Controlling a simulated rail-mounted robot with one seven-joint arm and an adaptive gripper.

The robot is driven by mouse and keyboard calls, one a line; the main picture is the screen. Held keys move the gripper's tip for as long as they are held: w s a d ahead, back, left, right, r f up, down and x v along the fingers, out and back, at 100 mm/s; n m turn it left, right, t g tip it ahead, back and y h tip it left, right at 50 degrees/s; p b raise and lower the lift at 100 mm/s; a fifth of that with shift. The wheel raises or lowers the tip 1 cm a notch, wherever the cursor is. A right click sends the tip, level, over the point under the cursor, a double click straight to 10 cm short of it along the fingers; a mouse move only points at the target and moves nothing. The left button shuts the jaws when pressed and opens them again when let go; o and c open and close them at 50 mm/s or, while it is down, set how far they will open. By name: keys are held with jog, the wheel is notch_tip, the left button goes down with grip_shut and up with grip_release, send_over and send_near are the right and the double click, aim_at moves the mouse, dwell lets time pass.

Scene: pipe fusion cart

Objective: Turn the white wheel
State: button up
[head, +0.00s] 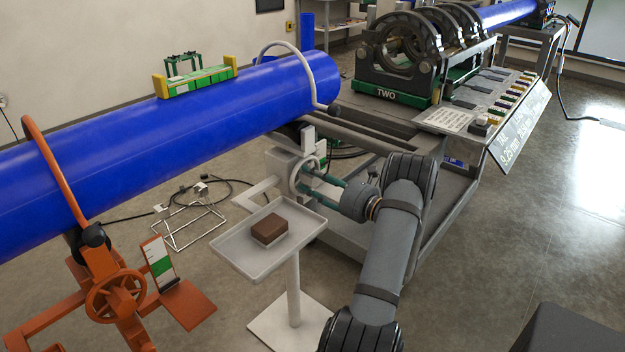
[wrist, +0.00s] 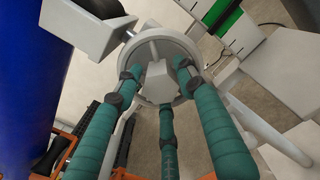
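My gripper (head: 309,177) reaches the wheel from the right. In the wrist view my gripper (wrist: 160,82) has its three teal fingers spread apart, with the tips at the wheel around its hub. Whether the fingertips press on the rim or spokes cannot be told.
The blue pipe (head: 200,110) lies above and behind the wheel. An orange stand with an orange wheel (head: 115,296) is at left. A tray (head: 235,257) with a brown block (head: 269,229) stands in front. The fusion cart (head: 345,215) is close on the right.

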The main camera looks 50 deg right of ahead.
jog(key=shift+w, duration=0.2)
jog(key=shift+c, duration=0.6)
grip_shut()
